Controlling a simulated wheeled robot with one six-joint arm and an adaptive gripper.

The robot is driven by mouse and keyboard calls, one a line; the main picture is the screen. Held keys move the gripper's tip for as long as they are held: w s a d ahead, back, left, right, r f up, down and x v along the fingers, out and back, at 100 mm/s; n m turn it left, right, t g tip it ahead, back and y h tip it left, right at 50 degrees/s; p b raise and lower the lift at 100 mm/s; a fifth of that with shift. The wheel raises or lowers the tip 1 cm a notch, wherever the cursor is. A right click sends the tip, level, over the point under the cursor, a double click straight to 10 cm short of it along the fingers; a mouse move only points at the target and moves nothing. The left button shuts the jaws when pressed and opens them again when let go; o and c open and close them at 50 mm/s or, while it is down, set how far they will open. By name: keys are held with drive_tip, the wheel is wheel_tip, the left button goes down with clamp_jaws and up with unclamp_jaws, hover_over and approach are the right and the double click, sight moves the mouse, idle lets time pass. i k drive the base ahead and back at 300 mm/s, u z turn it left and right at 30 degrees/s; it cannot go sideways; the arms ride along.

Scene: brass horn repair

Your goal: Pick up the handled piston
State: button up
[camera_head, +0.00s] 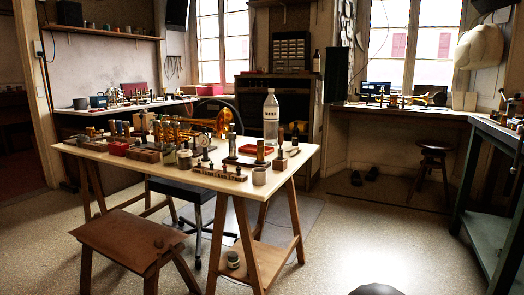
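Several small upright pieces that look like pistons stand on the white-topped trestle table in the middle of the view. One dark, slim piece (281,140) stands at the right on a reddish block. A similar piece with a dark top (295,136) is just right of it. My gripper is not in view.
The floor (380,225) right of the table is open. A green workbench (490,200) stands far right.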

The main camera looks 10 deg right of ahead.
sight(281, 130)
drive_tip(key=u, duration=0.3)
drive_tip(key=k, duration=0.45)
drive_tip(key=u, duration=0.95)
drive_tip(key=i, duration=1.2)
drive_tip(key=z, duration=0.65)
drive_tip(key=i, duration=0.85)
drive_tip(key=z, duration=0.9)
